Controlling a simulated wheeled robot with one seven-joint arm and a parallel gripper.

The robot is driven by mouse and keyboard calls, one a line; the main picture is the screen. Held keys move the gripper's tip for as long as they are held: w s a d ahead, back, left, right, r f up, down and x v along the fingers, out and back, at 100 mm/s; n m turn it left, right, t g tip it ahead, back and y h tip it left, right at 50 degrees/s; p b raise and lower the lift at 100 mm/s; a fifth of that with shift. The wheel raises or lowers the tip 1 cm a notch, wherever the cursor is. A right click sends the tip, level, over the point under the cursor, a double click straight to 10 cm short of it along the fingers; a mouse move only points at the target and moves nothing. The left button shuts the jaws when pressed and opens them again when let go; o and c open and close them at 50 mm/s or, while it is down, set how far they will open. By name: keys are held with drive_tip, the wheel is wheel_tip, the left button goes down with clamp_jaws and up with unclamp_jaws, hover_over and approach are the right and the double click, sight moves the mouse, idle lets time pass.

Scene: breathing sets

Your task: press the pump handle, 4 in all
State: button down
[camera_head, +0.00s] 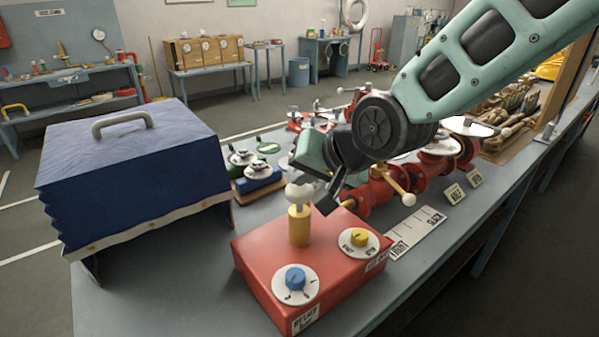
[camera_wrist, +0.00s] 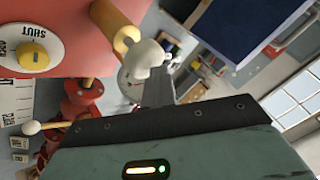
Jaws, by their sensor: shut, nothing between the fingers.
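A red box (camera_head: 285,262) stands on the bench at the front. A brass post with a pale knob (camera_head: 299,196) rises from its top; the knob also shows in the wrist view (camera_wrist: 145,56). The box has a blue dial knob (camera_head: 295,277) and a yellow one (camera_head: 359,238). A dark blue pleated bellows (camera_head: 125,185) with a grey-green top handle (camera_head: 122,122) stands at the left; its side shows in the wrist view (camera_wrist: 255,25). My gripper (camera_head: 329,203) is shut and empty, close beside the pale knob; contact cannot be told. Its fingers (camera_wrist: 157,78) are dark.
Red pipework with a brass lever (camera_head: 408,198) lies behind the red box, close under my arm. A marked scale strip (camera_head: 417,231) and small label blocks lie at the right. Small valve sets (camera_head: 255,175) stand behind. Bare bench shows between the bellows and the box.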

sight(303, 190)
drive_tip(key=shift+f, duration=0.4)
drive_tip(key=shift+r, duration=0.1)
drive_tip(key=shift+r+p, duration=1.9)
drive_tip(key=shift+r, duration=0.65)
wheel_tip(303, 190, up, 5)
drive_tip(key=p, duration=0.4)
